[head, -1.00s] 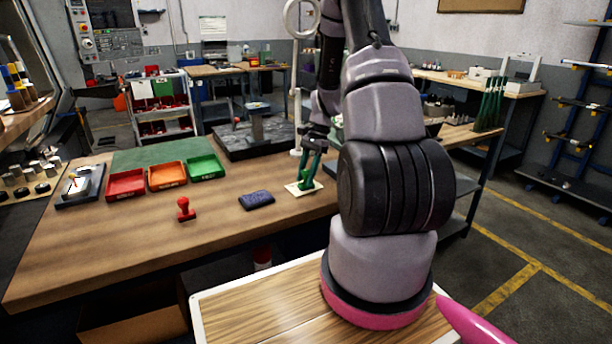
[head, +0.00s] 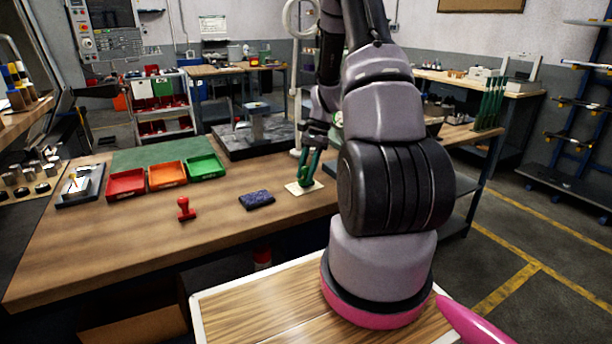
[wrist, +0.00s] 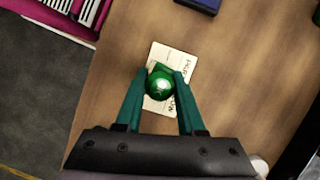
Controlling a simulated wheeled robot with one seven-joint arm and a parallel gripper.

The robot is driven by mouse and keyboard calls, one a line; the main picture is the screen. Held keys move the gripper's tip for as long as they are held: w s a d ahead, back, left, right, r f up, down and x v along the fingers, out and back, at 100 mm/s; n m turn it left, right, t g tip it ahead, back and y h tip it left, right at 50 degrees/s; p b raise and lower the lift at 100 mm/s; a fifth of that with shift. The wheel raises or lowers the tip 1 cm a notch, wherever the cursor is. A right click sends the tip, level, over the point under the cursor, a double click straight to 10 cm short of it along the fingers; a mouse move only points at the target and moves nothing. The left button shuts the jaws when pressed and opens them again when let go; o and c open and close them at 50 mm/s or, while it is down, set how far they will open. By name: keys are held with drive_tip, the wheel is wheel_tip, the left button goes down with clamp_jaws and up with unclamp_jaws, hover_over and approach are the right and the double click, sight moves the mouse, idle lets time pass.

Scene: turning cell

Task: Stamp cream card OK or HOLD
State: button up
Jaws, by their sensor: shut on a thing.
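The cream card (head: 315,187) lies flat on the wooden bench, right of the dark blue ink pad (head: 257,199). In the wrist view the card (wrist: 158,52) has dark print, partly covered. My gripper (head: 308,172) is shut on a green stamp (wrist: 160,84), its round knob between the two green fingers. The stamp is over the card; its lower end is hidden, so I cannot tell whether it touches. A red stamp (head: 185,209) stands upright on the bench, left of the ink pad.
Red (head: 126,184), orange (head: 167,175) and green (head: 205,167) trays stand in a row at the back left. A gauge block on a dark base (head: 80,186) is left of them. The bench front is clear.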

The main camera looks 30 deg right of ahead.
sight(306, 167)
drive_tip(key=shift+r, duration=2.9)
